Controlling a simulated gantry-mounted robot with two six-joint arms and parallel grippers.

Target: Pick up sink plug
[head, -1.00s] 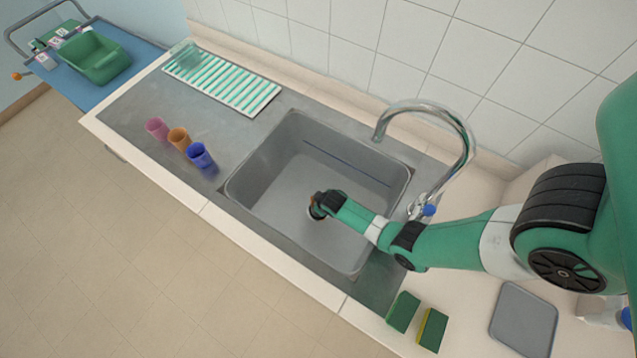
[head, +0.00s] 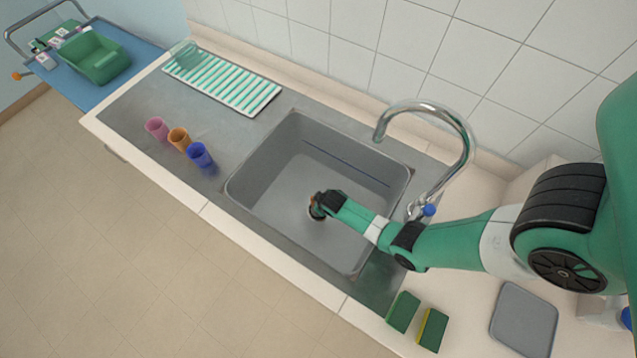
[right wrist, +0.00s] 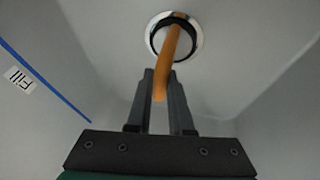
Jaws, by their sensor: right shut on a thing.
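The sink plug (right wrist: 184,20) sits in the round metal drain on the floor of the grey sink (head: 270,185). It has a dark rim, a pale top and an orange handle (right wrist: 167,65) standing up from it. In the right wrist view my right gripper (right wrist: 161,82) is shut on the orange handle, which runs between its two fingers. In the head view my right gripper (head: 318,206) reaches down into the sink and mostly hides the plug. My left gripper is not in view.
A curved tap (head: 462,130) rises behind the sink at the right. Pink, orange and blue cups (head: 200,155) stand left of the sink near a striped rack (head: 224,82). Sponges (head: 403,311) and a grey tray (head: 523,320) lie at the front right. The sink is otherwise empty.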

